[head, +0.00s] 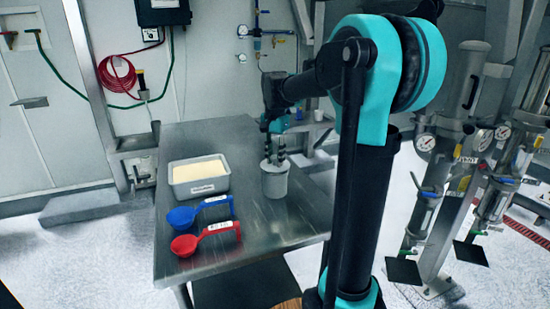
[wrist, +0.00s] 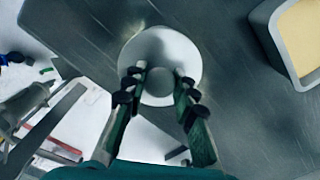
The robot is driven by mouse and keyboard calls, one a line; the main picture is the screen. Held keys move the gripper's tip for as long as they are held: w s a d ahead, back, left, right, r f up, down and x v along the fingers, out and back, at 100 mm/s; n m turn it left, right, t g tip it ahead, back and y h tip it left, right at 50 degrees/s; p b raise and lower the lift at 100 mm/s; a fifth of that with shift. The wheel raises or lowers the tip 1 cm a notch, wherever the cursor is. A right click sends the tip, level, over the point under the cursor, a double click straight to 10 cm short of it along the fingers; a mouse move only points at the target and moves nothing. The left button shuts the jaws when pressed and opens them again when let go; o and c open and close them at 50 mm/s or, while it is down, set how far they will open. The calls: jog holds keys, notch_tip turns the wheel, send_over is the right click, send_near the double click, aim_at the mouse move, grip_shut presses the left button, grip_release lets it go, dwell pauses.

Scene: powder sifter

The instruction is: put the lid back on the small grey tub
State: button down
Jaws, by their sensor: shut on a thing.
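The small grey tub (head: 274,184) stands upright on the metal table, right of the powder container. Its pale round lid (wrist: 160,50) shows from above in the wrist view, with a round knob in its middle. My gripper (head: 276,157) is directly over the tub and points down. In the wrist view my gripper (wrist: 158,80) has its two fingers on either side of the knob, shut on the lid. The lid is at the tub's top in the head view; whether it is fully seated I cannot tell. The lid hides the tub's inside in the wrist view.
A grey container of pale powder (head: 199,178) stands left of the tub on the metal table (head: 255,228). A blue scoop (head: 184,216) and a red scoop (head: 188,244) lie nearer the front. A small white cup (head: 318,114) is behind. The table's right front is clear.

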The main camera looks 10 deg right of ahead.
jog(key=c, duration=0.6)
grip_release()
jog(key=shift+c, duration=0.2)
jog(key=shift+r, duration=0.15)
jog(key=shift+r, duration=3.35)
jog(key=shift+c, duration=0.4)
grip_shut()
